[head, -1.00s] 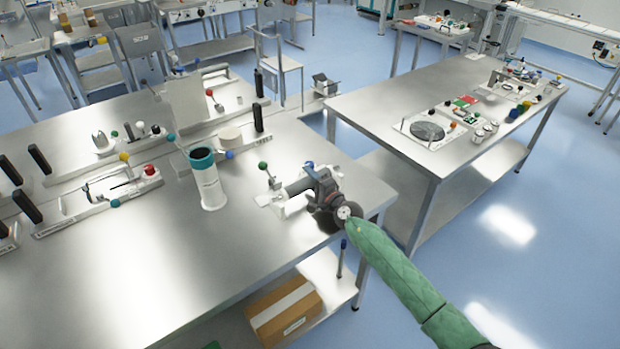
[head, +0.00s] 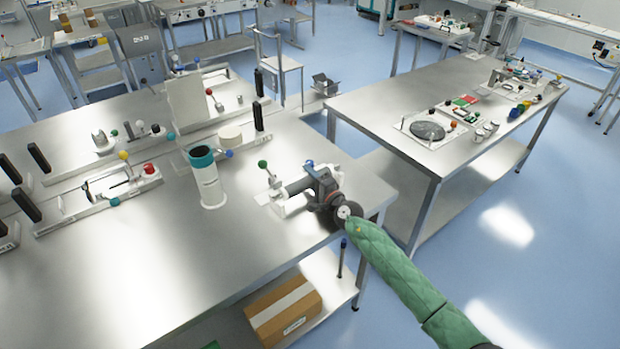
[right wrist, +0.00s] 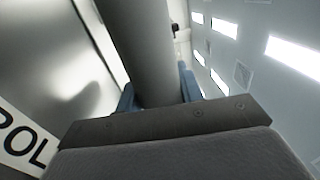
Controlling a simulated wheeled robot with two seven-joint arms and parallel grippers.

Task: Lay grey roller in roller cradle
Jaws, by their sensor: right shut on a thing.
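The grey roller (head: 297,187) is a plain cylinder near the right end of the steel table. My right gripper (head: 312,183) is shut on it, coming in from the right. In the right wrist view the roller (right wrist: 140,45) runs away from the camera between the blue fingertips (right wrist: 158,95). The white roller cradle (head: 282,208) is under and beside the roller in the head view. I cannot tell whether the roller touches it, as the gripper and roller hide part of it. My left gripper is not in view.
A white canister with a teal rim (head: 207,178) stands left of the cradle. A green-knobbed lever (head: 264,166) rises just behind the roller. A second steel table (head: 390,105) stands to the right across a gap. Bare table top lies in front of the canister.

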